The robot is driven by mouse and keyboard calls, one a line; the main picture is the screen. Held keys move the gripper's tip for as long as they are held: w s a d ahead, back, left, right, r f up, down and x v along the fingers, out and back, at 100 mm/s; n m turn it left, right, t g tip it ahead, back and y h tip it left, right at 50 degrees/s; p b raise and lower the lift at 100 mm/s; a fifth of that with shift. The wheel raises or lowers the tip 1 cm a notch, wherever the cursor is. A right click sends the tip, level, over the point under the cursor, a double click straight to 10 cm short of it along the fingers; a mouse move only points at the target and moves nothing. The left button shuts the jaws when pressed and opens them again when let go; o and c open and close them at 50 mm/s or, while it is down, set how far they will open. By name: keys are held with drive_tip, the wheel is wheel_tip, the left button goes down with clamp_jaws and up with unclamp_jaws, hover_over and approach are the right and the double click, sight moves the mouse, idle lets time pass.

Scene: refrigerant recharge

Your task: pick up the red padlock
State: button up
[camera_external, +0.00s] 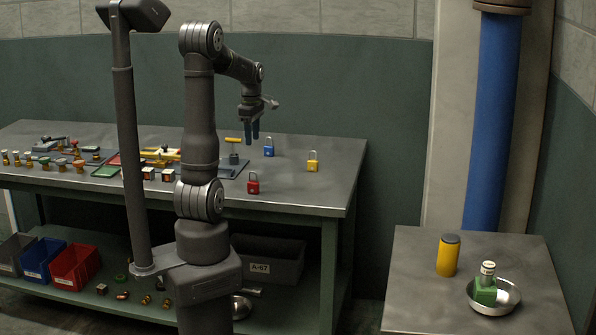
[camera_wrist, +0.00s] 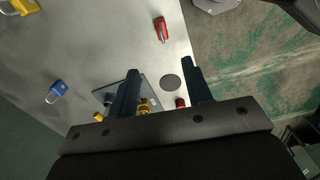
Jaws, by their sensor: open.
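The red padlock (camera_external: 253,184) stands on the workbench near its front edge, just right of my arm in the external view. In the wrist view the red padlock (camera_wrist: 161,29) shows at the top centre, beyond the fingertips and near the table edge. My gripper (camera_external: 252,132) is above the bench, behind the padlock, with its dark blue fingers pointing down. In the wrist view my gripper (camera_wrist: 160,72) has its two fingers apart with nothing held between them.
A blue padlock (camera_external: 269,147) and a yellow padlock (camera_external: 313,161) stand on the bench (camera_external: 290,190). A dark plate with a yellow-handled tool (camera_external: 233,150) is close to my gripper. Valves and fittings crowd the bench's left. A side table (camera_external: 420,290) holds a yellow canister (camera_external: 448,256) and a bowl (camera_external: 509,298).

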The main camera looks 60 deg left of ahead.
sight(253, 182)
wheel_tip(253, 182, down, 18)
drive_tip(key=shift+s+d+r, duration=0.1)
drive_tip(key=shift+s, duration=0.05)
clamp_jaws()
idle(0.5)
drive_tip(key=shift+r, duration=0.1)
